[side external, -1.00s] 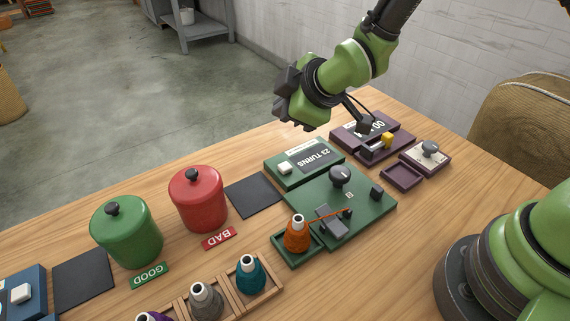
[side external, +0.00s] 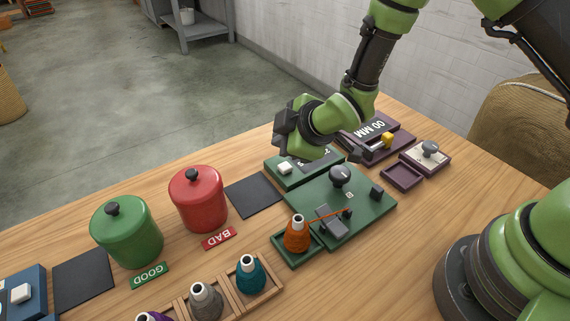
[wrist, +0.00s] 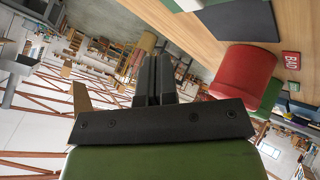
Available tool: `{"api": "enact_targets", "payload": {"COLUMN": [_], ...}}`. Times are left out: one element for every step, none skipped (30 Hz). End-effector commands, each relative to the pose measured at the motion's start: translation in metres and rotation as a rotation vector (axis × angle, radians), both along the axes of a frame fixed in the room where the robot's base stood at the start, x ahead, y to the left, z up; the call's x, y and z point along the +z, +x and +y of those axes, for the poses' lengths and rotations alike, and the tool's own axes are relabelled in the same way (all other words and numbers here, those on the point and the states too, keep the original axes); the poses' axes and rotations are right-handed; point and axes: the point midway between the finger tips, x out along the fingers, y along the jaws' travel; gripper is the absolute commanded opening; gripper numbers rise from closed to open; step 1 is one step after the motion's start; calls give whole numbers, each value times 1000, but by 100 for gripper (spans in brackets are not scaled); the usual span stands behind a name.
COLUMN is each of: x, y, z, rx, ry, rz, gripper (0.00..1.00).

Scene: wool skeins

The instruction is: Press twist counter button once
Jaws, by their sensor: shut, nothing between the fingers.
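The twist counter (side external: 278,182) is a green box at the back of the green winder board. Its white button (side external: 285,168) stands on its left part. My gripper and wrist cover most of its dark display. My gripper (side external: 286,132) is just above and behind the button, apart from it in the side view. In the wrist view my gripper (wrist: 154,62) shows two dark fingers closed together with nothing between them. A white block, probably the button (wrist: 183,4), is cut off at the top edge there, right of the fingertips.
Red (side external: 198,200) and green (side external: 126,232) lidded jars stand left, beside dark mats. The winder board (side external: 360,215) holds a dark knob (side external: 340,175). An orange cone (side external: 297,235) stands in front. A purple gauge (side external: 400,140) lies right of my wrist.

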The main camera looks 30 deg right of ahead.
Motion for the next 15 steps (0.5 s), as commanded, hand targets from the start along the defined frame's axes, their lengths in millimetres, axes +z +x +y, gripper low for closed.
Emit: {"api": "enact_targets", "payload": {"x": [-8, -11, -15, -18, -20, -23, -25, -26, -28, -29, -29, -30, -30, -30, -30], "y": [0, 0, 0, 0, 0, 0, 0, 0, 0, 0, 0, 0, 0, 0, 0], "z": [0, 0, 0, 0, 0, 0, 0, 0, 0, 0, 0, 0, 0, 0, 0], "rx": [-1, -1, -1, -1, -1, -1, -2, -2, -2, -1, -1, -1, -2, -2, -2], "ry": [0, -1, -2, -1, -1, 0, 0, 1, 0, 1, 1, 1, 0, 0, 0], "rz": [4, 2, 3, 1, 1, 1, 0, -1, -1, -2, -2, -2, -3, -3, -3], "gripper": [0, 0, 0, 0, 0, 0, 0, 0, 0, 0, 0, 0, 0, 0, 0]}}
